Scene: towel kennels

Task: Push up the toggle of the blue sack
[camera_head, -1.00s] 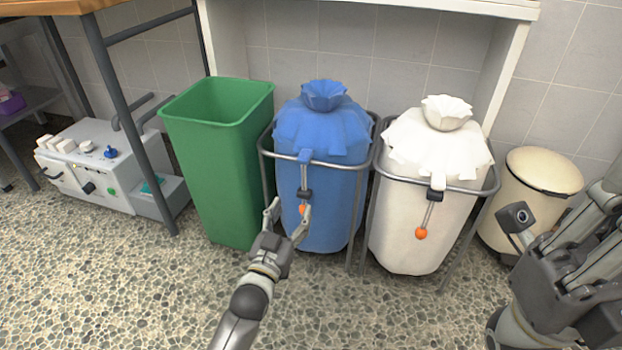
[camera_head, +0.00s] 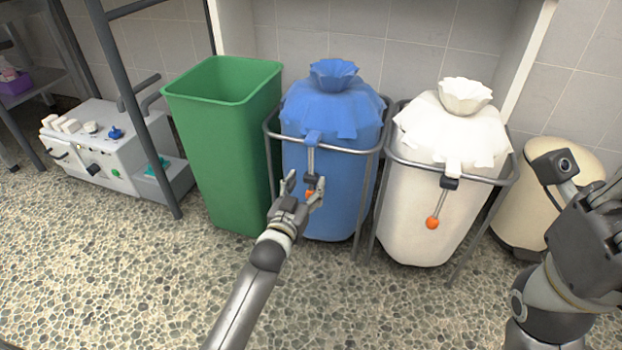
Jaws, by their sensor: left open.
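The blue sack (camera_head: 340,110) hangs in a grey metal frame, its top gathered. A cord runs down its front through a dark toggle (camera_head: 310,180) to an orange ball (camera_head: 309,194). My left gripper (camera_head: 306,177) is open in front of the sack. Its fingertips appear to either side of the toggle at about its height, and the right finger partly covers the ball. I cannot tell whether the fingers touch the toggle. My right gripper is partly seen at the right edge, dark and cut off, far from the blue sack.
A green bin (camera_head: 222,140) stands just left of the blue sack. A white sack (camera_head: 440,130) with its own toggle (camera_head: 449,183) hangs to the right. A cream bin (camera_head: 536,200) is behind my right arm. A white machine (camera_head: 105,145) sits at left. The floor in front is clear.

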